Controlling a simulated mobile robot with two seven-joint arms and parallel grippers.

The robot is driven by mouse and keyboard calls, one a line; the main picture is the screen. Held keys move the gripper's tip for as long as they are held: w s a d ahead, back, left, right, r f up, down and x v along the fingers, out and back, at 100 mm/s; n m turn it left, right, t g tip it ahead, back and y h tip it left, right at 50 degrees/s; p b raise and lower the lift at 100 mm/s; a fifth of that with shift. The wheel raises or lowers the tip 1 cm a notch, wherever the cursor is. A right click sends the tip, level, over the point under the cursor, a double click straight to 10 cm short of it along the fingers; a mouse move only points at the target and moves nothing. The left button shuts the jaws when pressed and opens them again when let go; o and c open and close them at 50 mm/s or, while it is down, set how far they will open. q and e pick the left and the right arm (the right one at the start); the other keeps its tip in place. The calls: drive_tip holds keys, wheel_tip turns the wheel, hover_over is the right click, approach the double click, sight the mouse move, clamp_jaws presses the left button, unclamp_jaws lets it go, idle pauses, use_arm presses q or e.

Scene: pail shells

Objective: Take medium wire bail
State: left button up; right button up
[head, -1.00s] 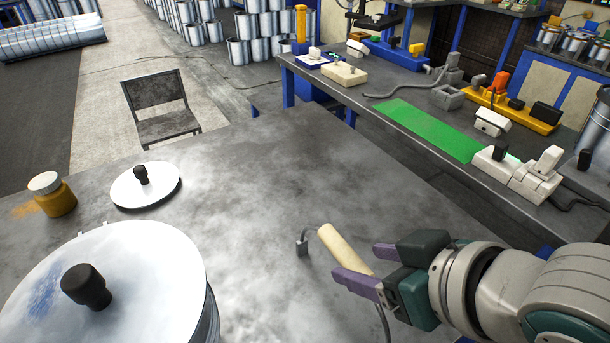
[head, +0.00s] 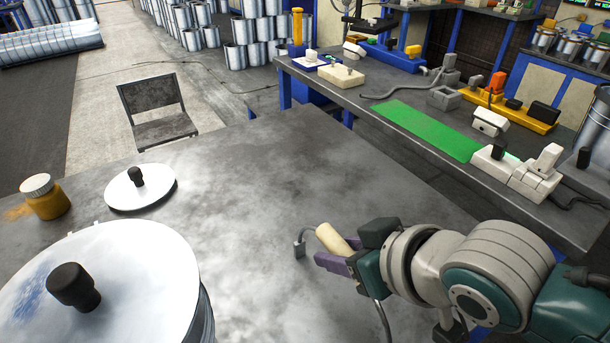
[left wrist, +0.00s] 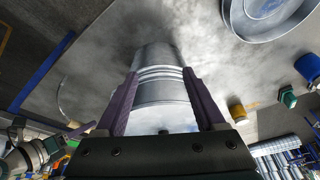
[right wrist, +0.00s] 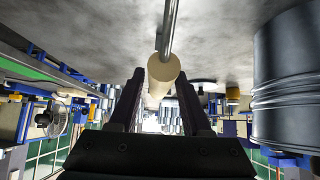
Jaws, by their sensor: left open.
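The wire bail has a cream grip (head: 334,238) and grey wire with a small hooked end (head: 300,248), beside the table's front right part. My right gripper (head: 340,252) is at this grip, with a purple finger alongside it. In the right wrist view, the grip (right wrist: 160,78) shows between the two fingertips, with grey wire (right wrist: 169,28) leading from its near end. I cannot tell whether the fingers press on it. My left gripper (left wrist: 160,78) is open and shows only in its wrist view, with a metal pail (left wrist: 158,58) beyond and between its fingers.
A large pail with a white, black-knobbed lid (head: 120,265) stands at the lower left. The table's middle (head: 270,170) is clear. A side bench (head: 345,90) with a green mat (head: 415,128) runs along the right.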

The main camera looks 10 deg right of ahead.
clamp_jaws()
idle(0.5)
